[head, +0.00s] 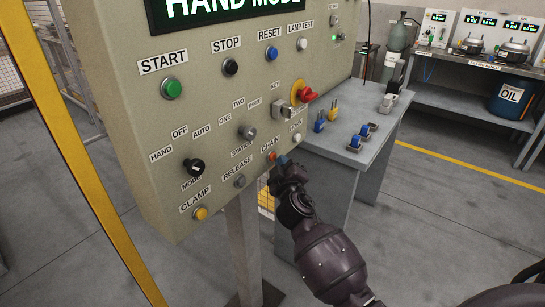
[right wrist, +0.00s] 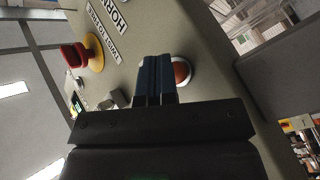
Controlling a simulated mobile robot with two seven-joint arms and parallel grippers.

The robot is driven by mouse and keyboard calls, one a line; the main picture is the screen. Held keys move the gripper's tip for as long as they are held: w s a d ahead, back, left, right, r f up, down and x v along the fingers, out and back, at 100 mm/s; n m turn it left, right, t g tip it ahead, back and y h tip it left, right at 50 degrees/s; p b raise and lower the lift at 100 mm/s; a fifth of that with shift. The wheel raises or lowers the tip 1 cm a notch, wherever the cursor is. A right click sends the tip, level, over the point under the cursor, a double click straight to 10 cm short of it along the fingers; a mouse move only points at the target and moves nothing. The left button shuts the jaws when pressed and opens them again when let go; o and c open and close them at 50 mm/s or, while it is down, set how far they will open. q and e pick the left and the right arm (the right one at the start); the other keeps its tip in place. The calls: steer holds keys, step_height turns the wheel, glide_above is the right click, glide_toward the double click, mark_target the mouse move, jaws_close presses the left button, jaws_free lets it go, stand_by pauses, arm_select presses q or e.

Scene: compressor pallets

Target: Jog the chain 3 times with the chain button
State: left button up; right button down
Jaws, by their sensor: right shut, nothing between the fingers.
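The beige control panel (head: 215,120) fills the left and middle of the head view. Its chain button (head: 272,156) is small and orange, under the CHAIN label on the lower right part. My right gripper (head: 282,160) is at this button, just right of it, with its fingers shut and empty. In the right wrist view, the shut blue-grey fingertips (right wrist: 155,68) overlap the left side of an orange-red button (right wrist: 182,72) with a pale ring. I cannot tell whether they touch or press it. My left gripper is not in view.
A red emergency knob (head: 307,93), key switch (head: 282,110) and white button (head: 297,138) sit above the gripper. The release button (head: 239,181) is to its left. A grey table (head: 345,150) with blue parts stands behind. A yellow post (head: 75,140) is at left.

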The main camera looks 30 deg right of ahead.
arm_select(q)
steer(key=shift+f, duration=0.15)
arm_select(e)
steer(key=shift+w+a, duration=0.1)
steer(key=shift+w, duration=0.1)
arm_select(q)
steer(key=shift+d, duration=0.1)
arm_select(e)
steer(key=shift+s, duration=0.15)
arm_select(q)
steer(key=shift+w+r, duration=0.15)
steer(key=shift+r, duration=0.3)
arm_select(e)
steer(key=shift+s+d, duration=0.35)
steer(key=shift+s, duration=0.4)
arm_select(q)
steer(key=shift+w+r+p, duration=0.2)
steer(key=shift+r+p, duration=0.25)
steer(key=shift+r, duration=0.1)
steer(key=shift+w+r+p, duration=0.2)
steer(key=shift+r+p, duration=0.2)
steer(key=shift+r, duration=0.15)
arm_select(e)
steer(key=s+d, duration=0.2)
steer(key=s, duration=0.3)
steer(key=shift+s+d, duration=0.2)
steer(key=shift+s, duration=0.1)
steer(key=shift+f, duration=0.1)
